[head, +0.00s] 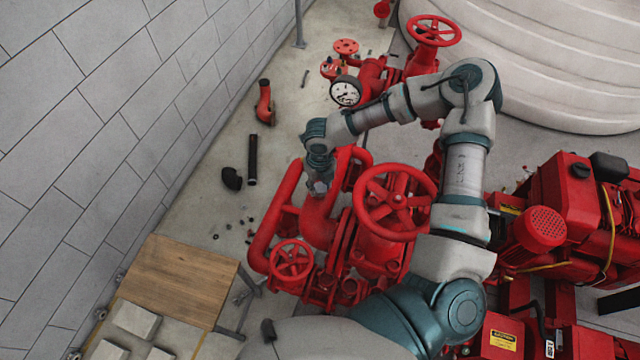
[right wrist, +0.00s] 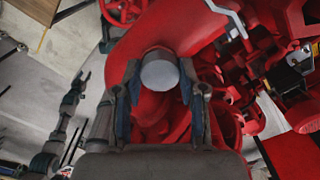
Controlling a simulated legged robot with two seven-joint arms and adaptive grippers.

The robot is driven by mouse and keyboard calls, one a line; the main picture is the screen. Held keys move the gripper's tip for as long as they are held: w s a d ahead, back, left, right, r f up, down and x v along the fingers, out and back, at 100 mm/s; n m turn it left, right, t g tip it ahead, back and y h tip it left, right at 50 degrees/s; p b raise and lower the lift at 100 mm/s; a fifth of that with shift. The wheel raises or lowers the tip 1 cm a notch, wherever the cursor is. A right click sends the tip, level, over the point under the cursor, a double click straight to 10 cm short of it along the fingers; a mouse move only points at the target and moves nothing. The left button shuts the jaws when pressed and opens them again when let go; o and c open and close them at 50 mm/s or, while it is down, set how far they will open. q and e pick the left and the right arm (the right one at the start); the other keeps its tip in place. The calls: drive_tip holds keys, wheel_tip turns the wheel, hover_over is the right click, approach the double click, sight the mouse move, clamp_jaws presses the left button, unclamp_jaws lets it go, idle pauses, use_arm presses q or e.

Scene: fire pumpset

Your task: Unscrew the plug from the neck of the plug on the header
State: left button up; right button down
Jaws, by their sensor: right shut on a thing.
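The plug (right wrist: 160,70) is a light grey, round-ended cylinder standing out from the red header (right wrist: 125,50) in the right wrist view. My right gripper (right wrist: 159,84) has a finger on each side of it and is shut on it. In the head view my right gripper (head: 318,187) reaches down onto the top of the red header (head: 317,226); the plug is mostly hidden there by the fingers. The plug's neck and threads cannot be made out. My left gripper does not show in the head view.
A large red handwheel (head: 396,201) stands close right of the gripper, with a smaller handwheel (head: 291,260) below. A pressure gauge (head: 345,92) stands behind. A wooden table (head: 180,278) is at lower left. Small loose parts lie on the floor left of the pipes.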

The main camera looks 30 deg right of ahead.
drive_tip(key=shift+s+d, duration=0.1)
drive_tip(key=shift+d, duration=0.05)
drive_tip(key=n, duration=0.4)
drive_tip(key=shift+n, duration=0.4)
